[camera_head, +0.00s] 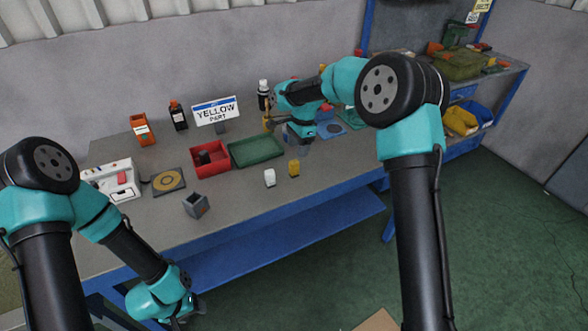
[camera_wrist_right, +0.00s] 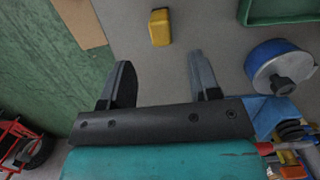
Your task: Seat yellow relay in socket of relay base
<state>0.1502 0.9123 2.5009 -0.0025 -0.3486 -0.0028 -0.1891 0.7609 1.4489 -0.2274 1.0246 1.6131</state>
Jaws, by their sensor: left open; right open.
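The yellow relay (camera_head: 293,168) stands on the table near its front edge. In the right wrist view the yellow relay (camera_wrist_right: 160,27) lies ahead of my right gripper (camera_wrist_right: 160,62), roughly centred between its open, empty fingers and apart from them. A small grey block with an opening in its top (camera_head: 196,204), which looks like the relay base, sits further left near the front edge. My left gripper (camera_head: 187,312) is low in front of the table, away from both objects; its fingers are small and partly hidden by the arm.
A white block (camera_head: 270,177) stands just left of the yellow relay. A green tray (camera_head: 256,151) and a red bin (camera_head: 211,158) are behind. A blue round item (camera_wrist_right: 278,62) lies right of my right fingers. The tabletop between grey and white blocks is clear.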

